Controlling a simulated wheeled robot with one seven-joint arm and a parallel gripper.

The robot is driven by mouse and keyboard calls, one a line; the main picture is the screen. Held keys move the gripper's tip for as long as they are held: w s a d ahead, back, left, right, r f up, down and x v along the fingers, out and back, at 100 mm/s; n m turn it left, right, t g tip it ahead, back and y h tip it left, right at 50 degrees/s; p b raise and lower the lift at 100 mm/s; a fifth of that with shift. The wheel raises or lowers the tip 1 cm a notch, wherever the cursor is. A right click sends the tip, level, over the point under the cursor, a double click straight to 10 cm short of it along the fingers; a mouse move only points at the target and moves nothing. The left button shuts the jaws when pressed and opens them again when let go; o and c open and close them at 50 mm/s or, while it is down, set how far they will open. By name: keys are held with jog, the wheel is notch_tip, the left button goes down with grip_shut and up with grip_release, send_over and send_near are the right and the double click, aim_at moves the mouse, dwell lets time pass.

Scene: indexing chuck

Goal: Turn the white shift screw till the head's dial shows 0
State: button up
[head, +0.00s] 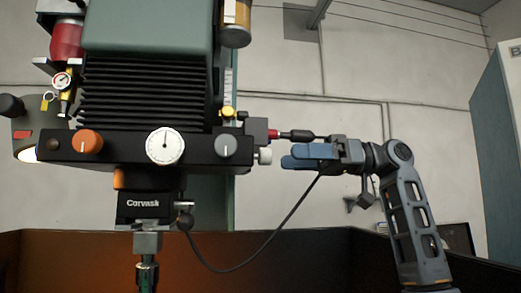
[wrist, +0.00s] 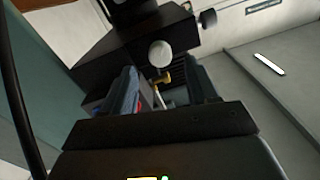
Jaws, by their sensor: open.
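The white shift screw (head: 264,156) sticks out of the right side of the black machine head (head: 120,150), low at the corner. The white dial (head: 165,146) with dark marks and a pointer is on the head's front; its reading is too small to tell. My gripper (head: 288,157) is just right of the screw, level with it, fingers pointing left and apart from it. In the wrist view the screw's round white face (wrist: 160,53) lies beyond my open, empty fingers (wrist: 166,82), roughly between their tips in the picture.
An orange knob (head: 89,142) and a grey knob (head: 224,146) flank the dial. A red-tipped black plug or handle (head: 295,135) juts from the head just above my gripper. A black cable (head: 268,250) loops below. A tool holder marked Corvask (head: 145,203) hangs beneath the head.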

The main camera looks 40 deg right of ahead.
aim_at(269, 157)
jog(key=shift+p+x, duration=0.55)
jog(key=shift+x, duration=2.55)
jog(key=c, duration=1)
